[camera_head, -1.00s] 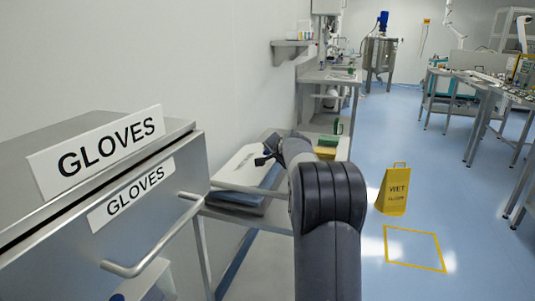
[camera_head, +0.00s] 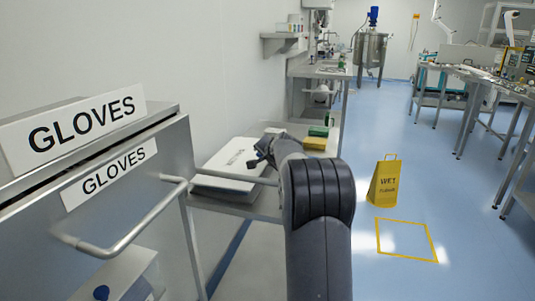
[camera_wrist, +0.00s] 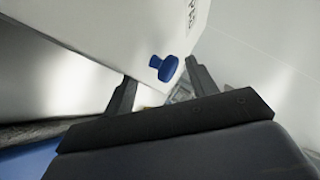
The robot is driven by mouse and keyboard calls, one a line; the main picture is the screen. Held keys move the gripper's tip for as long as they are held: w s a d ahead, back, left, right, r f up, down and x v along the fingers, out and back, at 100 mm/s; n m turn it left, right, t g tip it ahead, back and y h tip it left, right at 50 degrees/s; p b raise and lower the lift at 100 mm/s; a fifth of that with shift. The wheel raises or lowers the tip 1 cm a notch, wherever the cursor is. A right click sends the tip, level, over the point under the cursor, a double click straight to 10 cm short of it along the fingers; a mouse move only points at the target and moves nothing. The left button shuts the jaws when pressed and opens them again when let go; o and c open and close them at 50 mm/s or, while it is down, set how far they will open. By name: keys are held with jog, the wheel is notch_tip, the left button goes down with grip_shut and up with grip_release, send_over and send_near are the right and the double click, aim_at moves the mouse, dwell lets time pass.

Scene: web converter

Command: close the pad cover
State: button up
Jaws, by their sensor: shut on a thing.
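The white pad cover (camera_head: 222,162) with dark lettering is on the metal bench at left centre in the head view. It looks nearly flat, with only a little blue showing near its right edge. My gripper (camera_head: 254,156) is over the cover's right part. In the wrist view the white cover (camera_wrist: 110,40) fills the upper left, with a blue knob (camera_wrist: 164,68) on its edge. My gripper (camera_wrist: 163,88) is shut on the blue knob, a finger on either side. The exact contact and the cover's far edge are hidden.
A steel glove cabinet (camera_head: 95,190) with a bar handle (camera_head: 130,235) stands close at left. Green and yellow boxes (camera_head: 315,143) sit behind my arm. A yellow wet-floor sign (camera_head: 384,182) stands on the open blue floor at right.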

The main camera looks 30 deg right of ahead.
jog(key=shift+w+a+f, duration=0.1)
jog(key=shift+w+a, duration=0.15)
jog(key=shift+a, duration=0.05)
jog(key=shift+r, duration=0.35)
jog(key=shift+d, duration=0.1)
jog(key=shift+s, duration=0.25)
jog(key=v, duration=1)
jog(key=shift+s+r, duration=0.1)
jog(key=shift+x, duration=4.4)
jog(key=shift+d, duration=0.1)
